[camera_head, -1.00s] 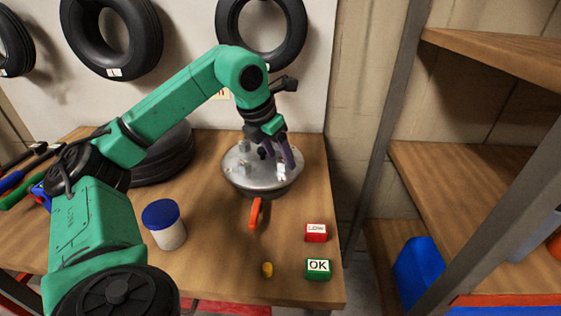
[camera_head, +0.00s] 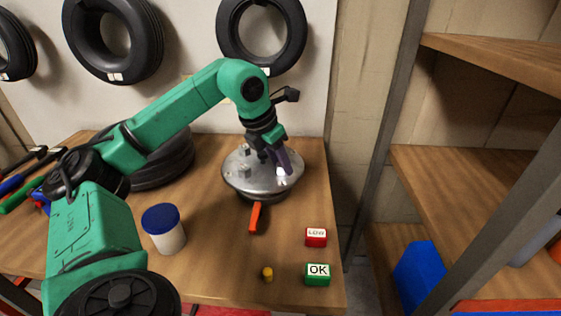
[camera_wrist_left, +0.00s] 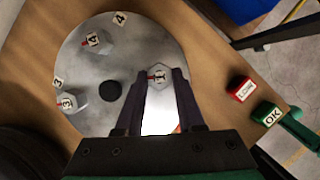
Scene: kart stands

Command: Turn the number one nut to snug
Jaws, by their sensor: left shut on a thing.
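The round metal hub plate (camera_head: 236,178) lies on the wooden bench and also shows in the left wrist view (camera_wrist_left: 85,65). My left gripper (camera_head: 276,168) reaches down over its right part. In the left wrist view, the gripper (camera_wrist_left: 160,78) is shut on the number one nut (camera_wrist_left: 157,80), a grey hex nut with a "1" label and a red mark. The number four nut (camera_wrist_left: 97,42) and number three nut (camera_wrist_left: 68,103) stand apart on the plate. The number two nut is not seen. My right gripper is not in view.
A red LOW block (camera_head: 316,237) and a green OK block (camera_head: 317,275) sit at the bench's right front. An orange bar (camera_head: 255,217), a small yellow piece (camera_head: 267,274) and a blue-lidded jar (camera_head: 164,230) are nearer me. A tyre (camera_head: 165,165) lies left of the plate.

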